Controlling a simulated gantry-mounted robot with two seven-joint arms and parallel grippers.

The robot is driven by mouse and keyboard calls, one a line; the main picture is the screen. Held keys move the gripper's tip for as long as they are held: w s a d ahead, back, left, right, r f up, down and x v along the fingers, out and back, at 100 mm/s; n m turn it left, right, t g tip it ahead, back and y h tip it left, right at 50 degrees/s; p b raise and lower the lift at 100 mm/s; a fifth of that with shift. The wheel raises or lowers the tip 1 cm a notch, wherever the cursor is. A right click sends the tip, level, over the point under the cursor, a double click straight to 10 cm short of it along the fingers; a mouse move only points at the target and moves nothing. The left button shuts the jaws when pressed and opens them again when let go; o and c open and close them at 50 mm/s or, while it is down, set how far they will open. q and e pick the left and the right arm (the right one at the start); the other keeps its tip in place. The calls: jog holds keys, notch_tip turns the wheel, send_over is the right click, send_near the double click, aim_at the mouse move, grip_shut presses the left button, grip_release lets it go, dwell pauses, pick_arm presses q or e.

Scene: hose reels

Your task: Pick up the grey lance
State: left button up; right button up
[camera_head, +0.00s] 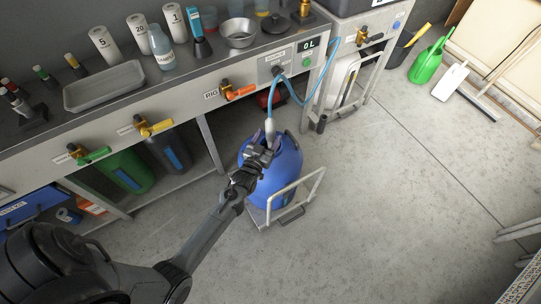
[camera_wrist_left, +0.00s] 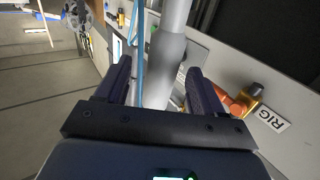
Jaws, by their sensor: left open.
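The grey lance (camera_head: 270,126) stands upright at the mouth of the blue drum (camera_head: 287,165), with a blue hose (camera_head: 292,97) running from it to the bench front. My left gripper (camera_head: 263,143) is at the lance, just above the drum. In the left wrist view, the lance (camera_wrist_left: 168,48) passes between the two fingers of my left gripper (camera_wrist_left: 159,70). The fingers are open, one on each side of it, and I cannot tell whether either touches it. The lance's lower end is hidden. My right gripper is not in view.
The drum sits on a trolley with a pale handle (camera_head: 298,191). The bench (camera_head: 190,85) runs behind it, with an orange-handled RIG valve (camera_head: 238,92) near the lance. Green and grey drums (camera_head: 124,172) stand under the bench. The floor (camera_head: 400,210) to the right is clear.

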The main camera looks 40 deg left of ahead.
pick_arm(q)
jog(key=shift+w+a+f+b, duration=0.2)
jog(key=shift+w+b, duration=0.25)
jog(key=shift+b, duration=0.15)
jog(key=b+x, duration=0.2)
jog(key=x, duration=0.1)
jog(key=shift+w+a+r, duration=0.1)
jog(key=shift+w+a, duration=0.05)
jog(key=shift+w+a+r, duration=0.1)
jog(key=shift+w+a, duration=0.05)
jog(key=shift+w, duration=0.3)
jog(key=shift+s, duration=0.15)
jog(key=shift+c, duration=0.6)
grip_shut()
